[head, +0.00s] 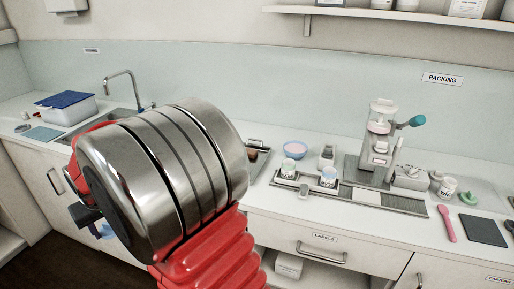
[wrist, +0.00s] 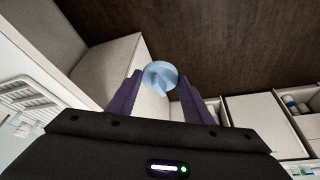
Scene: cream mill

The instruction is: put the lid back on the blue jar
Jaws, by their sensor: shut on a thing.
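My gripper (wrist: 160,82) is shut on a light blue round lid (wrist: 160,73), held between the two purple fingertips in the wrist view. Below it in that view are the dark floor and cabinet fronts. In the head view, a bit of the light blue lid (head: 107,231) shows at the lower left, in front of the cabinets and below counter height. My arm hides most of the gripper there. A small jar with blue on it (head: 328,177) stands on the counter tray, far to the right of my gripper. It looks like the blue jar; its top is too small to read clearly.
Another small jar (head: 288,169) stands left of it on the tray (head: 367,196). Behind are a blue-rimmed bowl (head: 295,149) and a press-like machine (head: 379,145). A pink spatula (head: 446,224) and dark mat (head: 483,230) lie right. A sink tap (head: 121,82) stands left.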

